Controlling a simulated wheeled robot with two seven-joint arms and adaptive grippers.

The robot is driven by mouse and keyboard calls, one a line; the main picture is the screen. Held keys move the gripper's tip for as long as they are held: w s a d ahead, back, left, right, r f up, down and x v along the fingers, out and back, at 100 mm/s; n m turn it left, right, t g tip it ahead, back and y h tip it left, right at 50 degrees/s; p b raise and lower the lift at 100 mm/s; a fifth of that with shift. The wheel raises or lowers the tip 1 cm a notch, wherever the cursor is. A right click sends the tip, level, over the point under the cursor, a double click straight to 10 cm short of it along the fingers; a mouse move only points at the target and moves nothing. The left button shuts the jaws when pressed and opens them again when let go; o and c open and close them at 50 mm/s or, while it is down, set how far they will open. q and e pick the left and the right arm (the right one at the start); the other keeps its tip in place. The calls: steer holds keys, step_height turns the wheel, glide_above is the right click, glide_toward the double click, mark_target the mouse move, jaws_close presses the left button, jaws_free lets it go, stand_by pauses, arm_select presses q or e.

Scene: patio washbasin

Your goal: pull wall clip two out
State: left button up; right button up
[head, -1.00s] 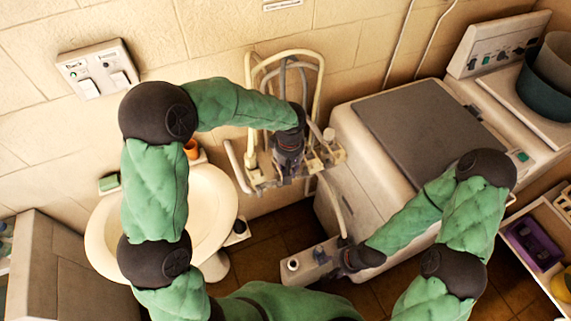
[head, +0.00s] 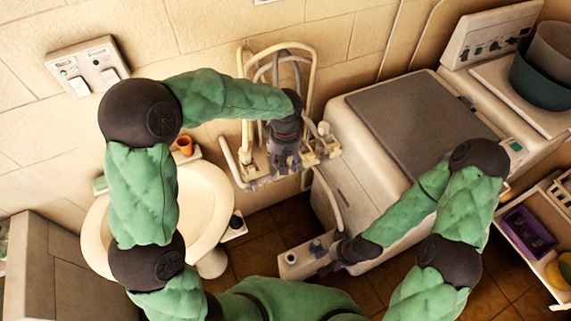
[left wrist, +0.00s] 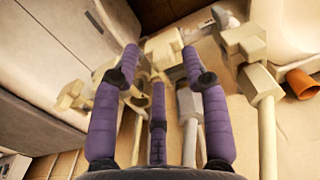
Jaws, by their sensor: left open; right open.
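Cream wall clips stand on a rail unit below the hose loops, and no label shows which is clip two. One clip (left wrist: 164,47) lies between my left fingertips in the left wrist view. Another clip (left wrist: 240,45) is to its right, and a smaller one (left wrist: 70,95) to its left. My left gripper (head: 284,160) is over the middle of the unit in the head view. Its purple fingers (left wrist: 160,66) are spread, and contact with the clip cannot be told. My right gripper (head: 322,260) is open low down, beside a pale box (head: 292,264).
A round cream basin (head: 205,205) stands left of the clips, with an orange cup (head: 185,145) behind it. A grey-lidded machine (head: 410,125) stands close on the right. Pale hoses (head: 312,85) loop up behind the clips. A tray with a purple item (head: 528,232) is far right.

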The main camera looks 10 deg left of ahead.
arm_select(q)
step_height(320, 180, up, 9)
steer(key=shift+r, duration=0.2)
stand_by(0.6)
